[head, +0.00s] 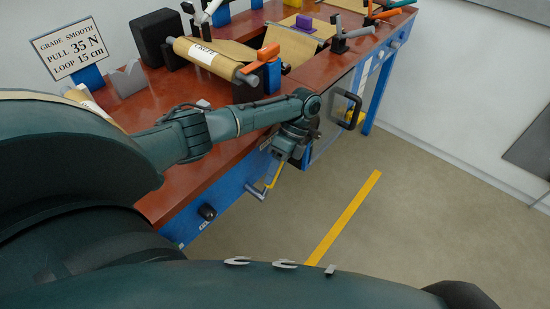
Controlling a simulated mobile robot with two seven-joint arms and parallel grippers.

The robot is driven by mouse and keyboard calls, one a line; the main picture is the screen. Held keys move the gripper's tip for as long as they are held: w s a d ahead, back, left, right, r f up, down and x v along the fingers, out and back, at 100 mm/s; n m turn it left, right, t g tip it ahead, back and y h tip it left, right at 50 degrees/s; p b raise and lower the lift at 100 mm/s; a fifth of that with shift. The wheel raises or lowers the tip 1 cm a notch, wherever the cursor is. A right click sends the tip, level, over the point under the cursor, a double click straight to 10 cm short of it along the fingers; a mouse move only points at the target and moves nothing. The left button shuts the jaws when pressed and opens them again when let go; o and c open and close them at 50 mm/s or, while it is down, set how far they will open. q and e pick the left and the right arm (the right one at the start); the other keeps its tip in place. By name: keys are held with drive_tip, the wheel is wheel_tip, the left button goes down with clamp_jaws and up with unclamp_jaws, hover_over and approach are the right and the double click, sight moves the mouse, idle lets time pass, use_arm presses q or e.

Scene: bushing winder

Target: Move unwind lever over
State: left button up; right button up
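No part is labelled as the unwind lever, so I cannot tell for sure which it is. An orange-handled lever (258,60) with a blue block sits at the right end of the brown paper roll (205,56) marked CREPE. A grey crank-like handle with a yellow part (272,178) sticks out from the bench's blue front. My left arm reaches across the bench from the left. My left gripper (284,153) points down just past the bench's front edge, close above that handle. Its fingers are small and dark, and contact cannot be made out. My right gripper is out of view.
The red-brown bench top (150,110) carries a black block (158,38) and a sign (71,48). A black loop handle (350,111) is on a clear panel right of my gripper. More levers (352,34) stand farther back. The floor in front is clear, with a yellow line (343,217).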

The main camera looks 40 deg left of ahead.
use_arm(q)
drive_tip(key=shift+o, duration=0.5)
drive_tip(key=shift+w, duration=0.1)
drive_tip(key=shift+w+r, duration=0.15)
drive_tip(key=shift+r, duration=0.1)
drive_tip(key=p+v, duration=0.1)
drive_tip(key=v, duration=1.1)
drive_tip(key=shift+r+p, duration=0.25)
drive_tip(key=shift+p, duration=0.15)
